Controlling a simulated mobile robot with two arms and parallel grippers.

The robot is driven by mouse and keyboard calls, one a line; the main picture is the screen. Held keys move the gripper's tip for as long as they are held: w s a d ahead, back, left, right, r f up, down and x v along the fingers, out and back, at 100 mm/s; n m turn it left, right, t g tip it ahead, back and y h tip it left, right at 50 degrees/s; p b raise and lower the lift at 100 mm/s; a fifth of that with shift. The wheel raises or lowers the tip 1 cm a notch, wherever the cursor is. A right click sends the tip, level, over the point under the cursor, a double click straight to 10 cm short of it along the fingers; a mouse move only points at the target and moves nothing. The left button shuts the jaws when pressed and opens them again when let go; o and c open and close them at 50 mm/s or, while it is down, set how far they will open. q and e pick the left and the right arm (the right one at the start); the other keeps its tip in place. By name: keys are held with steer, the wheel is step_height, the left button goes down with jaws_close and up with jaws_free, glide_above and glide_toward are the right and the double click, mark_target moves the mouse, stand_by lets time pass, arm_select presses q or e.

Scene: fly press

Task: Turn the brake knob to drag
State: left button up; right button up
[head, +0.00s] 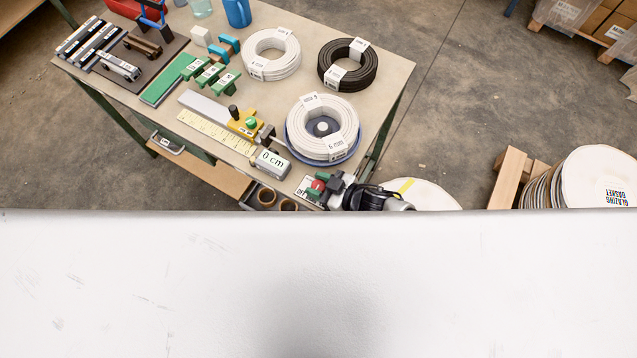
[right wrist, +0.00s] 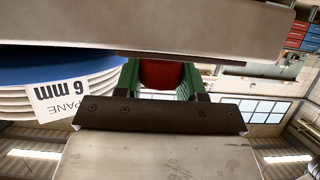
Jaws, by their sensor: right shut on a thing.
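The brake knob is red (head: 318,186) and sits at the front right corner of the bench, by a white label plate (head: 303,190) with partly hidden lettering that seems to read OFF. My right gripper (head: 321,187) reaches in from the right, and its green fingers are shut on the knob, one on each side. In the right wrist view the red knob (right wrist: 162,74) shows between the green fingers (right wrist: 160,88). The knob's pointer and the rest of its dial are hidden, so its setting cannot be read. My left gripper is not in view.
A white coil (head: 322,125) on a blue turntable stands just behind the knob. A length display (head: 271,162) reading 0 cm and a yellow measuring device (head: 243,122) are to the left. A white coil and a black coil (head: 348,68) lie farther back.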

steer(key=o, duration=0.9)
steer(key=shift+b+v, duration=0.35)
steer(key=shift+v, duration=5.05)
